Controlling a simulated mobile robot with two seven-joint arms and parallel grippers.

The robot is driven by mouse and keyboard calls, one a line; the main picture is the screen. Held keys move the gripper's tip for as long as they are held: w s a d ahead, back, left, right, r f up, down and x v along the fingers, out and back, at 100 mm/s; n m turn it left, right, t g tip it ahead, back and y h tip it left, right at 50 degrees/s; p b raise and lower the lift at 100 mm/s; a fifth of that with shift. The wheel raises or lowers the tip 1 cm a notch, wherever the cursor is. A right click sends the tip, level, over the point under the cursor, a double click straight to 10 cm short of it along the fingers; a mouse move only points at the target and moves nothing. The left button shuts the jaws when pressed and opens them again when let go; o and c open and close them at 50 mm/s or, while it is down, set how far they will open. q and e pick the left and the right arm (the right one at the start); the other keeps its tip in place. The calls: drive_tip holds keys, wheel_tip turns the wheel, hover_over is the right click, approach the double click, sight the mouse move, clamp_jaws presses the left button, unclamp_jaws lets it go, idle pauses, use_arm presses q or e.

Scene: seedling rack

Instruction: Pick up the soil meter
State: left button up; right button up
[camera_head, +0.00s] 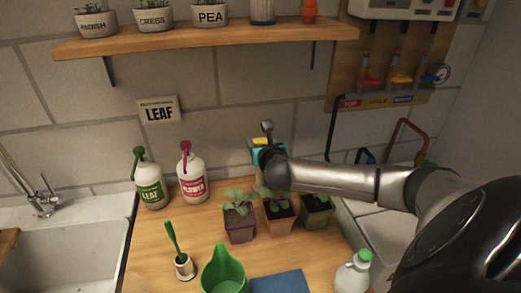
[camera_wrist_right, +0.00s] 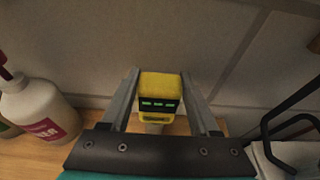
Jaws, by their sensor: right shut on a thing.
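The soil meter (camera_wrist_right: 160,86) is a yellow block with a dark display showing green marks. It sits between the two grey fingers of my right gripper (camera_wrist_right: 158,98), which is shut on it. In the head view a small yellow part of the meter (camera_head: 260,141) shows above the row of potted seedlings, in front of the tiled wall. My right gripper (camera_head: 264,148) is there, partly covered by its own wrist. The lower end of the meter is mostly hidden. My left gripper is out of view.
Several potted seedlings (camera_head: 239,228) stand below my right arm. A green-label bottle (camera_head: 150,189) and a pink-label bottle (camera_head: 192,184) stand left. A shelf (camera_head: 210,38) hangs above.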

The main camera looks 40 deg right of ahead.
sight(261, 140)
drive_tip(key=shift+s+r, duration=0.1)
drive_tip(key=shift+r, duration=0.25)
wheel_tip(261, 140, up, 11)
drive_tip(key=p, duration=0.3)
drive_tip(key=f+p+v, duration=0.2)
drive_tip(key=p+v, duration=0.1)
drive_tip(key=v, duration=0.6)
drive_tip(key=s+f+p+v, duration=0.1)
drive_tip(key=f+p+v, duration=0.1)
drive_tip(key=v, duration=0.8)
drive_tip(key=shift+s+a+p, duration=0.2)
drive_tip(key=shift+a+p, duration=0.25)
drive_tip(key=shift+p, duration=0.2)
drive_tip(key=shift+f, duration=0.2)
